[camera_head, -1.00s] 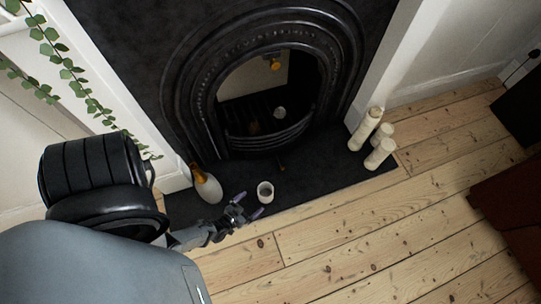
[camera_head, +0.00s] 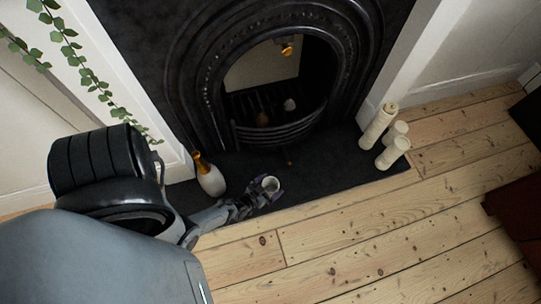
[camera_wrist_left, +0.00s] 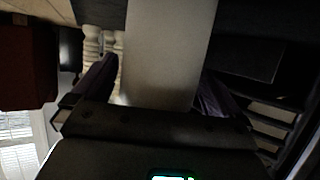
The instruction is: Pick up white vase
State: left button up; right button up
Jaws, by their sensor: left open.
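A small white cup-like vase (camera_head: 270,183) stands upright on the dark hearth in front of the fireplace. My left gripper (camera_head: 265,196) is open and low at the vase, with its fingers around its near side. In the left wrist view the pale vase wall (camera_wrist_left: 166,50) fills the space between the two dark fingers (camera_wrist_left: 155,92). Whether either finger touches it cannot be told. A second vase, white with a gold neck (camera_head: 210,179), stands to the left on the hearth. My right gripper is not in view.
Several cream pillar candles (camera_head: 379,126) stand at the hearth's right end. The black fireplace (camera_head: 205,85) rises behind the dark hearth (camera_head: 325,178). Bare floorboards (camera_head: 370,240) lie in front. A dark red object (camera_head: 518,215) is at the right edge.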

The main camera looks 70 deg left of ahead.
pick_arm(q)
jog(key=shift+w+a, duration=0.1)
jog(key=shift+w, duration=0.15)
jog(key=shift+s, duration=0.2)
jog(key=c, duration=1.1)
jog(key=shift+w, duration=0.1)
